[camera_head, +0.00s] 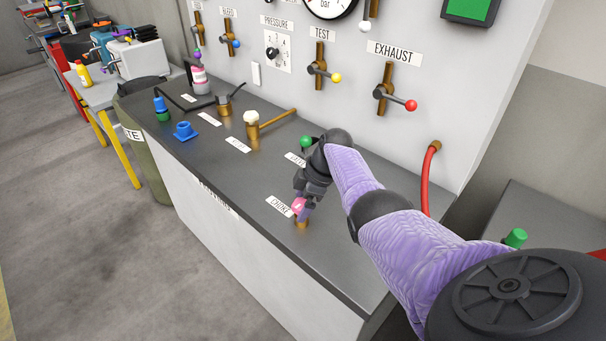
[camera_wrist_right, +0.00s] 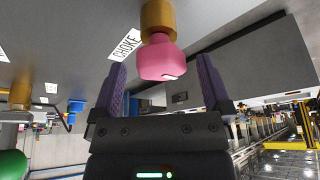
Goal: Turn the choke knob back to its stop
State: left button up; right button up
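The choke knob is a pink cap with a white mark on a brass base. It stands on the dark bench top beside the CHOKE label (camera_head: 280,206). The knob (camera_head: 298,206) also shows in the right wrist view (camera_wrist_right: 158,60). My right gripper (camera_head: 303,211) comes down over the knob from above, partly hiding it. In the right wrist view its two purple fingers (camera_wrist_right: 161,66) are open on either side of the pink cap, with a visible gap on each side. My left gripper is not in view.
A green knob (camera_head: 306,142) stands behind my right gripper. A brass lever with a cream knob (camera_head: 251,117) and a blue part (camera_head: 185,130) are farther left. The wall panel has an EXHAUST valve (camera_head: 385,92) and a red hose (camera_head: 427,180). The bench's front edge is close.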

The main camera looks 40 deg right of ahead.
jog(key=p+v, duration=0.4)
jog(key=v, duration=0.6)
jog(key=shift+a, duration=0.1)
